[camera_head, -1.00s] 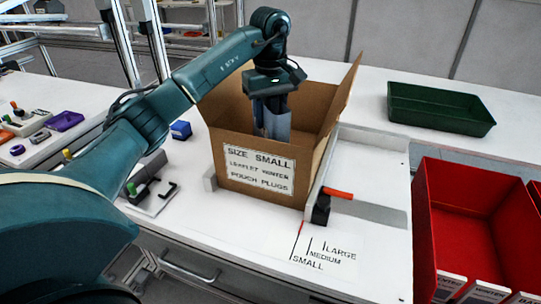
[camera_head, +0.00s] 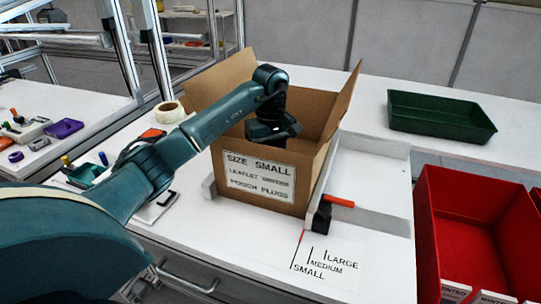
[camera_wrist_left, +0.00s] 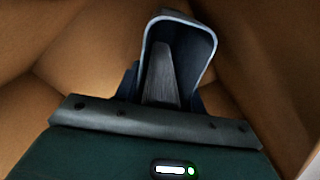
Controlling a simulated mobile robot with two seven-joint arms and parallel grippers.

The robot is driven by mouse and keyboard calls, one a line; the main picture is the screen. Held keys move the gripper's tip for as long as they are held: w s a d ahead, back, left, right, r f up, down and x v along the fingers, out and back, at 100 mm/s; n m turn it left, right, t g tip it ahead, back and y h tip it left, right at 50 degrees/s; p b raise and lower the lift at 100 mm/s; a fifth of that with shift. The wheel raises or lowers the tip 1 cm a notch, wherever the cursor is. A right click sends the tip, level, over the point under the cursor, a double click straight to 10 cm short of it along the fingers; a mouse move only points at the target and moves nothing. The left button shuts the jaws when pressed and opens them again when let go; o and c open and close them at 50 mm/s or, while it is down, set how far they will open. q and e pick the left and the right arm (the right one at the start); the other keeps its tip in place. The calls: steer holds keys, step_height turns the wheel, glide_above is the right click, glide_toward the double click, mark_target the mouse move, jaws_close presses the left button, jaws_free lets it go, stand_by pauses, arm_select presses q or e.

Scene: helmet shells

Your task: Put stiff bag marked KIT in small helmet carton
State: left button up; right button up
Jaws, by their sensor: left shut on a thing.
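The small helmet carton (camera_head: 318,180) stands open on the white bench, its flaps up and its front label reading SIZE SMALL. My left gripper (camera_head: 275,130) reaches down into the carton. Its fingertips are hidden behind the front wall in the head view. In the left wrist view my gripper (camera_wrist_left: 172,75) is shut on a dark blue-grey thing, probably the stiff bag (camera_wrist_left: 128,82), which shows only at the sides of the fingers. Brown carton walls surround it. No KIT mark is readable, and I cannot tell whether the bag touches the carton floor. My right gripper is out of view.
An orange-handled stop (camera_head: 322,214) stands at the carton's right front corner, by a size scale printed on the bench. A green tray (camera_head: 440,128) lies at the back right, and red bins (camera_head: 465,235) at the right. A tape roll (camera_head: 169,112) sits behind my arm.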

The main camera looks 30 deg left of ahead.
arm_select(q)
steer(key=o, duration=1)
steer(key=shift+f, duration=0.1)
steer(key=shift+c, duration=0.2)
step_height(320, 180, up, 12)
steer(key=shift+f+p, duration=0.15)
steer(key=shift+p, duration=0.65)
steer(key=shift+r, duration=0.3)
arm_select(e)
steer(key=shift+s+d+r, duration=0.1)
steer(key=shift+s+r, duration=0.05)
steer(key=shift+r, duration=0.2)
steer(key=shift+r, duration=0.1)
